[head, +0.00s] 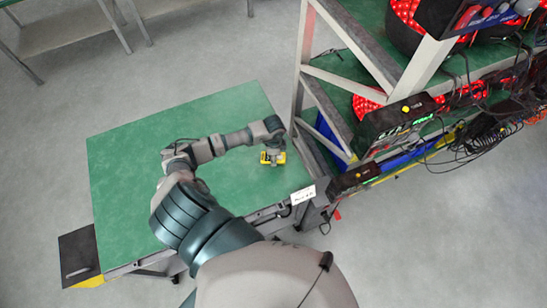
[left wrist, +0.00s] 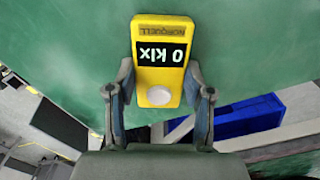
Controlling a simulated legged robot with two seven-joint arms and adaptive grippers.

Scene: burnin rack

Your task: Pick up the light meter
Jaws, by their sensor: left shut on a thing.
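The light meter (left wrist: 162,62) is a yellow handheld device with a black display reading "0 klx" and a white round sensor. In the left wrist view it appears upside down, between the two fingers of my left gripper (left wrist: 161,105), which are shut on its sides. In the head view the yellow meter (head: 266,158) is at the right part of the green table top (head: 130,160), under my left gripper (head: 273,150), which partly hides it. I cannot tell whether it still touches the table. My right gripper is not in view.
A metal rack (head: 301,60) with green shelves stands close to the table's right edge. It carries red-lit round units (head: 368,103), black boxes (head: 398,118) and loose cables (head: 478,140). A small white label (head: 303,195) is at the table's front corner. The table's left part is clear.

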